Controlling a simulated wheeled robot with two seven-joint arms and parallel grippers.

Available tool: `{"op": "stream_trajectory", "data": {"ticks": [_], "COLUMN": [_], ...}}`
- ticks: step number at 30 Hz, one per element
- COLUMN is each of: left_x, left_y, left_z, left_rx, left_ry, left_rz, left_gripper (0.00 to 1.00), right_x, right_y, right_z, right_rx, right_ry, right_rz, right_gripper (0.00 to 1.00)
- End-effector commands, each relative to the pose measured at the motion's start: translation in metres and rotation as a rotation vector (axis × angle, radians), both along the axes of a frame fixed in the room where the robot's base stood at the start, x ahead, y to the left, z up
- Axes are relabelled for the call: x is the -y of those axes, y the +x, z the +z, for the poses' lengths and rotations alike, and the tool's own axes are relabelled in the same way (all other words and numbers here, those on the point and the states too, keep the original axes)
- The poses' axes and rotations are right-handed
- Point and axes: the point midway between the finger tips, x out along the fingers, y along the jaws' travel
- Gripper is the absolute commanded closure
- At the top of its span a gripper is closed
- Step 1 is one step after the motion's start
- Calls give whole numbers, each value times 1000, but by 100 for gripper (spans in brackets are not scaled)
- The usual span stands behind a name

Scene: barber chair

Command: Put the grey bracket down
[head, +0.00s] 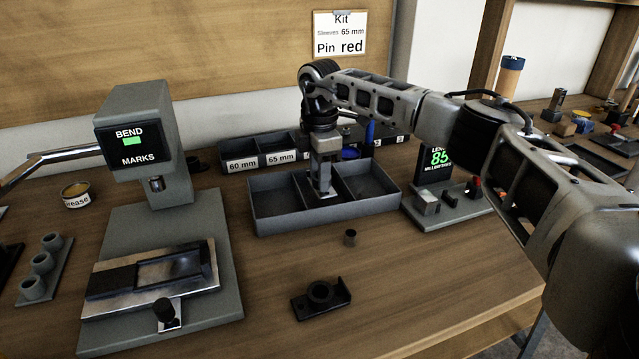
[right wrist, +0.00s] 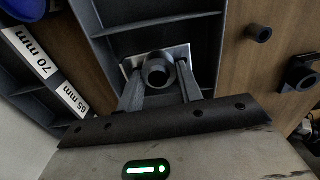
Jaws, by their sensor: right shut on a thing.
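The grey bracket (right wrist: 158,70), a light metal plate with a short round tube on it, is between the fingers of my right gripper (right wrist: 160,90) in the right wrist view. In the head view my right gripper (head: 325,180) points straight down into the grey divided tray (head: 275,226), at about its middle compartment. The bracket's plate (head: 328,195) shows just below the fingertips, low inside the tray walls. I cannot tell whether it touches the tray floor. The right gripper is shut on the bracket. My left gripper is not in view.
A dark bracket with a ring (head: 322,297) and a small dark sleeve (head: 350,238) lie on the table before the tray. Labelled bins (head: 243,163) stand behind it. The bending press (head: 150,215) is left, a length gauge (head: 455,205) right. The front table is mostly clear.

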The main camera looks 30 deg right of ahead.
Motion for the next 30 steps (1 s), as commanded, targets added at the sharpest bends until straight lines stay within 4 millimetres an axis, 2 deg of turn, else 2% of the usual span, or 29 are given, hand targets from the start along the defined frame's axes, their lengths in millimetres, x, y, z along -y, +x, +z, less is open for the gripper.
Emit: {"op": "stream_trajectory", "data": {"ticks": [3,5,16,17,18,19,26,30], "left_x": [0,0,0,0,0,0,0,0], "left_y": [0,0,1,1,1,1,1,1], "left_z": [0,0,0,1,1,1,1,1], "left_rx": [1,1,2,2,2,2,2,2], "left_ry": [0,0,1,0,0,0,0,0], "left_rz": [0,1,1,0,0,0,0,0], "left_gripper": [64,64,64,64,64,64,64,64], "right_x": [-1,-1,-1,-1,-1,-1,-1,-1], "right_y": [-2,-1,-1,-1,-1,-1,-1,-1], "right_z": [-20,-26,-30,-30,-30,-30,-29,-22], "right_rx": [-5,-3,-2,-3,-3,-3,-2,-1], "right_ry": [-1,0,0,0,0,0,0,1], "right_rz": [1,1,1,1,1,1,1,1], "right_gripper": [91,91,91,56,45,42,42,42]}}
